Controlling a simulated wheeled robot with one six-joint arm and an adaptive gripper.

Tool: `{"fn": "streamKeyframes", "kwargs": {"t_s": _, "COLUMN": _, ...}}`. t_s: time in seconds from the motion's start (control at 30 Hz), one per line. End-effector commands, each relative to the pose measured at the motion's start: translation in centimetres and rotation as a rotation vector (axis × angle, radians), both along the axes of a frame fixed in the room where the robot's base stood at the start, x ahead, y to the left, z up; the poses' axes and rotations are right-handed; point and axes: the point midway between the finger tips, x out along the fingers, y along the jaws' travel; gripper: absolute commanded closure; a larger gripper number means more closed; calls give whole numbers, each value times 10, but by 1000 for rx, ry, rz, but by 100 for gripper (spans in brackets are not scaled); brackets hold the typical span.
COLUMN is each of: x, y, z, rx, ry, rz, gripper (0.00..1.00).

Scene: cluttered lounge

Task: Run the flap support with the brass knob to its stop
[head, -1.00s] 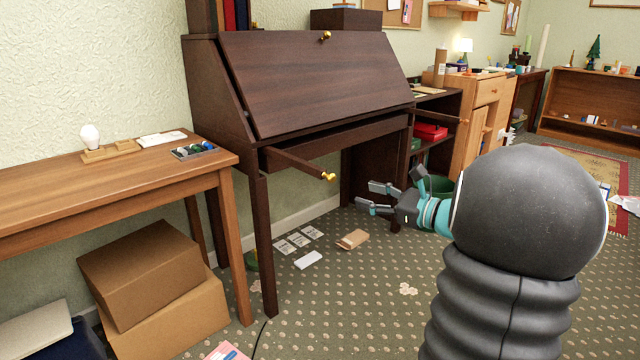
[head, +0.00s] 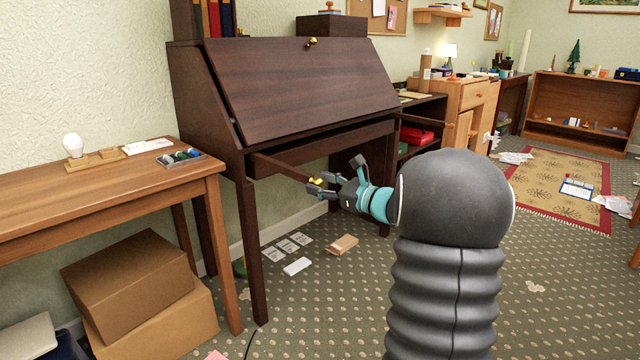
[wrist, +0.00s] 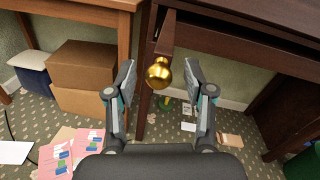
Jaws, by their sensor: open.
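The flap support (head: 283,167) is a dark wooden bar standing out from the front of the dark bureau, below its sloping closed flap (head: 300,85). The brass knob (wrist: 159,73) is on the bar's near end, round and shiny. My gripper (head: 318,185) is open at the knob. In the wrist view my gripper (wrist: 160,90) has one finger on each side of the knob, with a gap on both sides. The knob shows between the fingers, toward their tips. A second bar with a knob (head: 448,125) stands out at the bureau's right side.
A wooden side table (head: 110,195) stands close on the left, holding a bulb lamp and a small tray. Cardboard boxes (head: 135,285) are stacked under it. Papers and a brown packet (head: 342,244) lie on the carpet beneath the bureau.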

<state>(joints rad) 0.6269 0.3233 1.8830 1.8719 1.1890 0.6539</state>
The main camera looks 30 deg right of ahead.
Motion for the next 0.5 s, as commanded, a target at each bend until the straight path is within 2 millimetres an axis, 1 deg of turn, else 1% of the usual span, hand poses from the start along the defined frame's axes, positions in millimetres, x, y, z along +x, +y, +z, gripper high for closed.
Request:
{"fn": "streamKeyframes", "kwargs": {"t_s": 0.13, "x": 7, "y": 5, "z": 0, "rx": 0, "ry": 0, "rz": 2, "gripper": 47}}
{"fn": "streamKeyframes", "kwargs": {"t_s": 0.4, "x": 8, "y": 5, "z": 0, "rx": 0, "ry": 0, "rz": 1, "gripper": 47}}
{"fn": "streamKeyframes", "kwargs": {"t_s": 0.43, "x": 8, "y": 5, "z": 0, "rx": 0, "ry": 0, "rz": 1, "gripper": 49}}
{"fn": "streamKeyframes", "kwargs": {"t_s": 0.47, "x": 8, "y": 5, "z": 0, "rx": 0, "ry": 0, "rz": 1, "gripper": 57}}
{"fn": "streamKeyframes", "kwargs": {"t_s": 0.5, "x": 8, "y": 5, "z": 0, "rx": 0, "ry": 0, "rz": 1, "gripper": 67}}
